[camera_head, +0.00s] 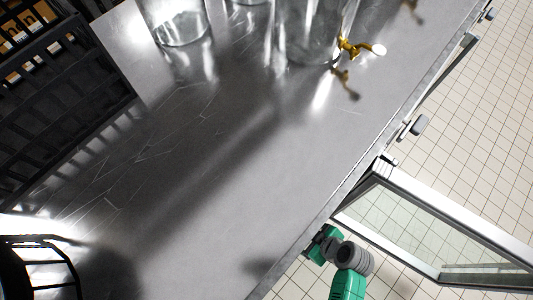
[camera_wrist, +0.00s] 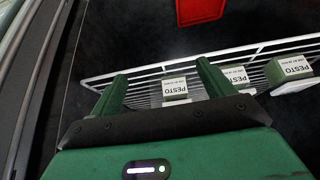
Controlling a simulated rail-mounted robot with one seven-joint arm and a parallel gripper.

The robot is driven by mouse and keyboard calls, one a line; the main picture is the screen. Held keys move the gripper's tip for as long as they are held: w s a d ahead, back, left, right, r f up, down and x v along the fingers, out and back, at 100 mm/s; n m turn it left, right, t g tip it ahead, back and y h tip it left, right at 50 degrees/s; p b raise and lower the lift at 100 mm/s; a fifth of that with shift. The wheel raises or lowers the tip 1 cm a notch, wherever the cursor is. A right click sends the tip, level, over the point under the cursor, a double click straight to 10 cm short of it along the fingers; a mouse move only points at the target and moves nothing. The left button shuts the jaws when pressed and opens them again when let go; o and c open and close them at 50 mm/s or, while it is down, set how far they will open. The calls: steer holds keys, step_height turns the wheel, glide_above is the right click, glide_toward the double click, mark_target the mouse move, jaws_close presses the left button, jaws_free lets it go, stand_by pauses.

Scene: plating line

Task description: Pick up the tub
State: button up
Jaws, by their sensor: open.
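In the wrist view several white tubs labelled PESTO stand on a white wire shelf (camera_wrist: 130,76) against a dark interior. One tub (camera_wrist: 175,90) shows between my two green fingers, beyond their tips as seen. A second tub (camera_wrist: 238,76) is just right of the right finger, which partly covers it. A third tub (camera_wrist: 290,68) is farther right. My gripper (camera_wrist: 162,77) is open, with nothing between its fingers that I can see it touching. In the head view only part of my green and grey arm shows, at the bottom; the tubs are not visible there.
A red object (camera_wrist: 200,10) lies beyond the shelf. A glass-paned door (camera_head: 430,225) stands open beside my arm. The metal counter (camera_head: 200,200) is mostly clear, with glass jars (camera_head: 310,35), one with a brass tap (camera_head: 355,47), and a black crate (camera_head: 60,100) at left.

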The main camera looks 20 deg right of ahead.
steer(key=w+a, duration=0.1)
steer(key=w, duration=0.1)
steer(key=w+a+b, duration=0.1)
steer(key=w+a, duration=0.1)
steer(key=w, duration=0.1)
steer(key=w+a+b, duration=0.1)
steer(key=w+a, duration=0.1)
steer(key=shift+w+f, duration=0.25)
steer(key=shift+w, duration=0.05)
steer(key=w, duration=0.1)
steer(key=w+a+f+b, duration=0.1)
steer(key=w+f+b, duration=0.1)
steer(key=w, duration=0.1)
steer(key=shift+a+f, duration=0.15)
steer(key=shift+a, duration=0.15)
steer(key=shift+a+f, duration=0.1)
steer(key=shift+f, duration=0.1)
steer(key=shift+r, duration=0.1)
steer(key=c, duration=1.2)
